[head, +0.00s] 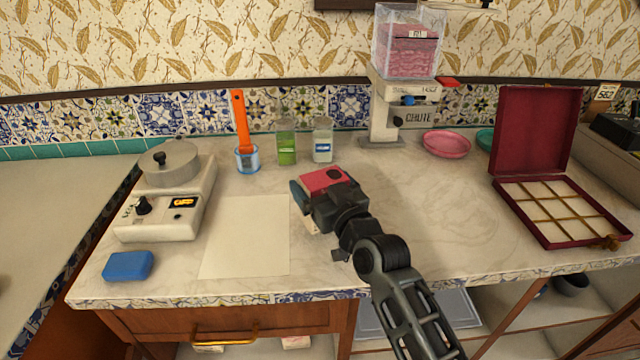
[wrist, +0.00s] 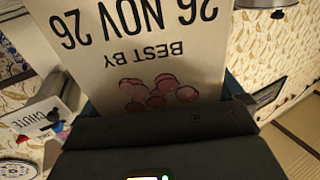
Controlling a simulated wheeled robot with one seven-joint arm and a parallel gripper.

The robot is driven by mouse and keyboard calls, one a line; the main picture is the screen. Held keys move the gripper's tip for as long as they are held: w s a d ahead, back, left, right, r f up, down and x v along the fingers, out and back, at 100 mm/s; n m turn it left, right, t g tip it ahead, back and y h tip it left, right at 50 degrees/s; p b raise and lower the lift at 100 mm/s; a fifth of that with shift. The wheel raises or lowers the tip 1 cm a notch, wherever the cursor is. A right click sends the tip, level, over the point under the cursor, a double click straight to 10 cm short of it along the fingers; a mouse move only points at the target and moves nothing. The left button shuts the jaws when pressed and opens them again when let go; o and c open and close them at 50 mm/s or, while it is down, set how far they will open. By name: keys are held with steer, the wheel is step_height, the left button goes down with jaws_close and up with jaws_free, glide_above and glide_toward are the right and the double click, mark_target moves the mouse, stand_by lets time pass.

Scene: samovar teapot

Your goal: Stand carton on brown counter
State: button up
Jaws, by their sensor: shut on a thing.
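The carton (wrist: 140,45) is in my gripper and fills the upper middle of the wrist view. It shows a pale face printed "BEST BY" and "26 NOV 26", upside down in the picture, with pink round shapes. In the head view its red part (head: 318,178) shows past my gripper (head: 313,196), and the rest is mostly hidden. My gripper is shut on the carton over the middle of the counter (head: 400,230), which has a pale marbled top and brown wooden front. I cannot tell whether the carton touches the top.
A paper sheet (head: 245,237) and blue block (head: 128,265) lie left, near a white hotplate device (head: 165,212). Green (head: 286,145) and pale (head: 323,142) jars stand behind my gripper. The chute machine (head: 385,112) is behind right; an open red box (head: 550,215) is right. Marble between is clear.

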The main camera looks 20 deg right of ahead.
steer(key=shift+f+b, duration=0.45)
steer(key=o, duration=1)
steer(key=shift+r+p, duration=0.35)
steer(key=shift+p, duration=0.15)
steer(key=shift+r+p, duration=0.5)
steer(key=s+b, duration=0.2)
steer(key=s, duration=1)
steer(key=shift+d+f+b, duration=0.25)
steer(key=shift+d+b, duration=0.1)
steer(key=shift+d, duration=0.1)
